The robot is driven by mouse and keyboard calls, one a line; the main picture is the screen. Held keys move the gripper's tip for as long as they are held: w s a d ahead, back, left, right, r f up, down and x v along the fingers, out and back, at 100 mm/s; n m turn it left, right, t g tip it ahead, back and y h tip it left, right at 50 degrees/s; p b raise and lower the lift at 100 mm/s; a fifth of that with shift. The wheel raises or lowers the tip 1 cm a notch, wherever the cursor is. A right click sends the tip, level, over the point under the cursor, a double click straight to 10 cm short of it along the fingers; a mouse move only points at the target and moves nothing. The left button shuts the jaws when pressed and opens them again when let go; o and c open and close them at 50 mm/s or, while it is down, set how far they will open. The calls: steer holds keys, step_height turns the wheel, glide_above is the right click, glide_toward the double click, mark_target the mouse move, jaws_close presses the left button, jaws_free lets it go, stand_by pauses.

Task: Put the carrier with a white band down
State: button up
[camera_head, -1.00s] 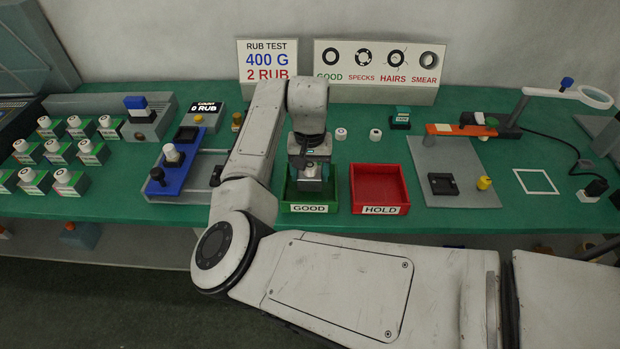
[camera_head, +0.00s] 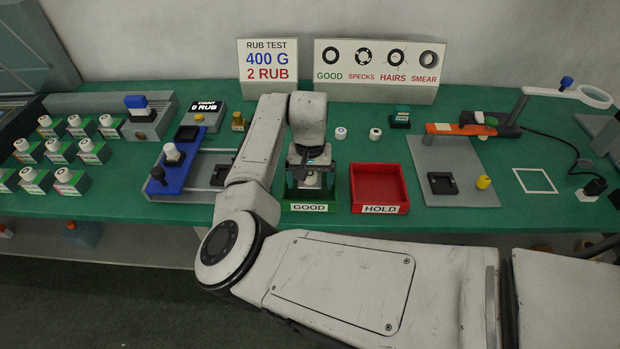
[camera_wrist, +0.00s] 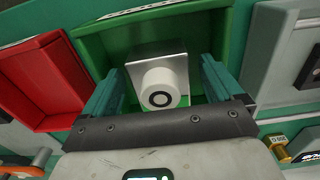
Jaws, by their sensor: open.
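The carrier (camera_wrist: 160,78) is a small grey block with a round white top bearing a black ring. It rests in the green tray labelled GOOD (camera_wrist: 93,49), which also shows in the head view (camera_head: 309,208). My gripper (camera_wrist: 160,88) is open, with one green finger on each side of the carrier and visible gaps between. In the head view my gripper (camera_head: 311,182) is over the GOOD tray and mostly hides the carrier. I cannot make out a white band on its side.
The red HOLD tray (camera_head: 380,209) stands close beside the GOOD tray and looks empty. A blue slide (camera_head: 178,160) is to the left, with several capped carriers (camera_head: 66,184) beyond it. Two small white parts (camera_head: 341,133) stand behind the trays. A grey plate (camera_head: 462,200) lies at the right.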

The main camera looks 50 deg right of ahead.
mark_target(310, 173)
steer(key=shift+r, duration=0.1)
step_height(310, 173, up, 12)
steer(key=shift+b, duration=0.35)
stand_by(0.7)
steer(key=s+d+f+n+t+h, duration=0.2)
steer(key=s+d+h, duration=0.3)
steer(key=d+h, duration=0.15)
steer(key=s+a+f+n+t, duration=0.1)
steer(key=a+f, duration=0.1)
steer(key=s+a+f+n+t+y, duration=0.1)
steer(key=a+n, duration=0.1)
steer(key=a, duration=0.1)
steer(key=s+a+f+n+t+y, duration=0.1)
steer(key=a+f+n, duration=0.1)
steer(key=a, duration=0.1)
steer(key=shift+f, duration=0.35)
steer(key=s+a+f+n+y, duration=0.2)
steer(key=s+a+f, duration=0.1)
steer(key=a, duration=0.4)
steer(key=s+a+f+n+y, duration=0.1)
steer(key=s+a+f+y, duration=0.1)
steer(key=s+a+f, duration=0.3)
steer(key=s+a+f+g, duration=0.1)
steer(key=s+f+g, duration=0.2)
steer(key=s, duration=0.5)
steer(key=shift+s+f, duration=0.2)
steer(key=shift+s, duration=0.2)
